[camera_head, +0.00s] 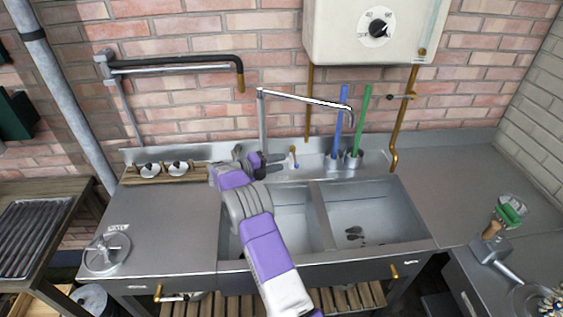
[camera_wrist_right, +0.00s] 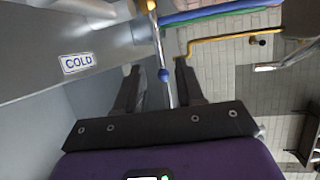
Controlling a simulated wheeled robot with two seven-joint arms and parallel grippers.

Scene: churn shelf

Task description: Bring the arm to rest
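My right arm, purple and grey, reaches from the bottom of the head view over the left sink basin. Its dark right gripper (camera_head: 277,167) is near the sink's back ledge, pointing right. In the right wrist view the two fingers (camera_wrist_right: 157,68) are apart. A thin metal tap lever with a blue ball (camera_wrist_right: 164,75) shows between them in the picture; I cannot tell whether it touches either finger. In the head view this small tap lever (camera_head: 293,156) stands just right of the gripper. My left gripper is not in view.
A double sink (camera_head: 318,215) lies below the arm. A swivel faucet (camera_head: 308,99) stands behind. Blue (camera_head: 337,122) and green (camera_head: 362,120) sticks stand in holders to the right. A "COLD" label (camera_wrist_right: 77,62) is near the gripper. The right counter (camera_head: 440,180) has bare room.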

